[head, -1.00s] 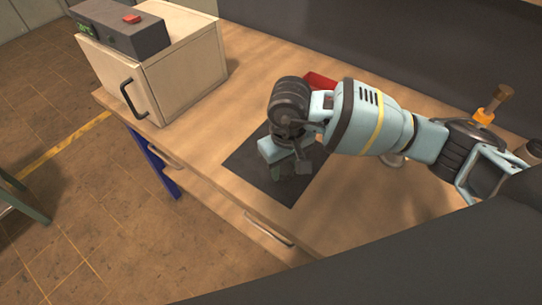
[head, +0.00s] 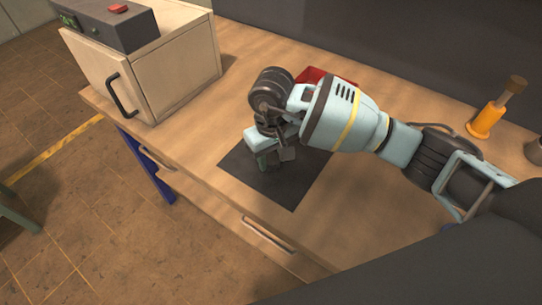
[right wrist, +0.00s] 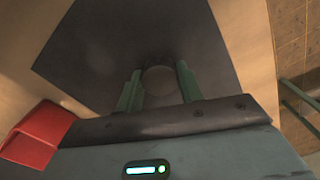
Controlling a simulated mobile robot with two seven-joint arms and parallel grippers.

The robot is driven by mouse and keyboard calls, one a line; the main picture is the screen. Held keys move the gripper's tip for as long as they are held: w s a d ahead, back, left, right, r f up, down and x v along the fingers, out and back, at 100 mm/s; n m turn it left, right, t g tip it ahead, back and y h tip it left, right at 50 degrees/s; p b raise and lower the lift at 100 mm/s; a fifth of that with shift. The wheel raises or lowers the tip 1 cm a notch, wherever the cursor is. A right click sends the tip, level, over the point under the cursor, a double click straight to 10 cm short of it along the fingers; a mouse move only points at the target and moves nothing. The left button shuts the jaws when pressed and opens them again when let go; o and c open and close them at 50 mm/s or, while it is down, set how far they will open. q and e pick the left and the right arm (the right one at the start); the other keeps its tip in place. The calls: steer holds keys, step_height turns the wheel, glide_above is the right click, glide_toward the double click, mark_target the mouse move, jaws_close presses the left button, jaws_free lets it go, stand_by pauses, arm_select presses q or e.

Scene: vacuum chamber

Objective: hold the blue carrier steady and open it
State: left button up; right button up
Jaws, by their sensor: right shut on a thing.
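My right gripper (head: 270,160) points down over the dark mat (head: 297,190) on the wooden bench. In the right wrist view its two green fingers (right wrist: 158,92) stand on either side of a round, dull grey-brown thing (right wrist: 159,80), and it is shut on this thing. The thing's lower part is hidden, and its colour is too dim to say that it is the blue carrier. In the head view the gripper and wrist hide it. I cannot make out a blue carrier elsewhere. My left gripper is not in view.
A wooden cabinet with a dark control box (head: 112,24) stands at the left. An orange tool (head: 486,121) stands at the right. The bench's front is clear.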

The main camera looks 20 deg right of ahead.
mark_target(271, 158)
steer(key=shift+r, duration=0.15)
steer(key=shift+f, duration=0.25)
steer(key=o, duration=1.1)
steer(key=shift+r, duration=0.15)
steer(key=shift+r, duration=0.3)
step_height(271, 158, up, 12)
steer(key=shift+f, duration=0.2)
steer(key=shift+f, duration=0.1)
